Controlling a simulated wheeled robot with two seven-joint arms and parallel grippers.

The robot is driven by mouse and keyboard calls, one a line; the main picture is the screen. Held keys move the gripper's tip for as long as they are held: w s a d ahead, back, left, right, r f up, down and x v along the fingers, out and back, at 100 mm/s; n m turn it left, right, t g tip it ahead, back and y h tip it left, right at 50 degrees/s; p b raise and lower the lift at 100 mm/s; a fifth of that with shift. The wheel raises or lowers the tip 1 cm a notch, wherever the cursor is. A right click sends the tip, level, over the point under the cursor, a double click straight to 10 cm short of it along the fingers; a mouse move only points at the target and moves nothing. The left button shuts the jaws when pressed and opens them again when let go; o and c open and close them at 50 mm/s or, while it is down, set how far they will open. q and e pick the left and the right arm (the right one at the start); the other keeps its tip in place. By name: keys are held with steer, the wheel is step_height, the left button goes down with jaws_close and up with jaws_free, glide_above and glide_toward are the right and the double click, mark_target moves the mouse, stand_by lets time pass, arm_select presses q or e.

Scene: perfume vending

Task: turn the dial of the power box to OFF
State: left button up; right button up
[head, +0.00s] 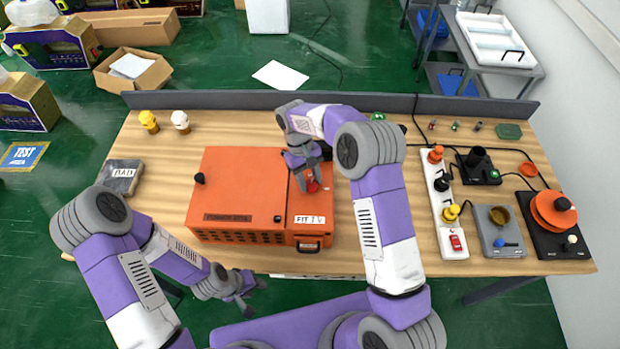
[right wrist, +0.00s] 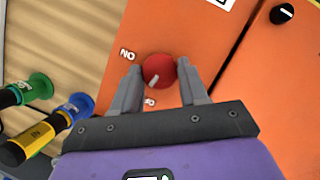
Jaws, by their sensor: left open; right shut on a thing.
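The orange power box (head: 240,185) sits on the wooden table. Its red dial (head: 313,187) is on the right part of its top. My right gripper (head: 309,183) is at the dial. In the right wrist view the gripper (right wrist: 160,82) has one finger on each side of the red dial (right wrist: 158,70) and is shut on it. The dial's white mark points down and slightly left, toward a partly hidden label that seems to read OFF (right wrist: 150,101). The ON label (right wrist: 127,54) is at the upper left. My left gripper (head: 256,297) is open and empty, below the table's front edge.
A black knob (head: 199,178) is on the box's left part. A white power strip (head: 447,205) with coloured plugs, a grey device (head: 498,238) and an orange round device (head: 553,212) stand to the right. A dark book-like block (head: 121,176) lies at the left.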

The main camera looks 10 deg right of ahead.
steer(key=shift+a+n+t+h, duration=0.1)
steer(key=shift+n+t+h, duration=0.25)
steer(key=shift+n, duration=0.75)
steer(key=o, duration=1.1)
steer(key=shift+c, duration=0.2)
steer(key=v, duration=0.7)
steer(key=shift+r, duration=0.3)
steer(key=shift+w, duration=0.1)
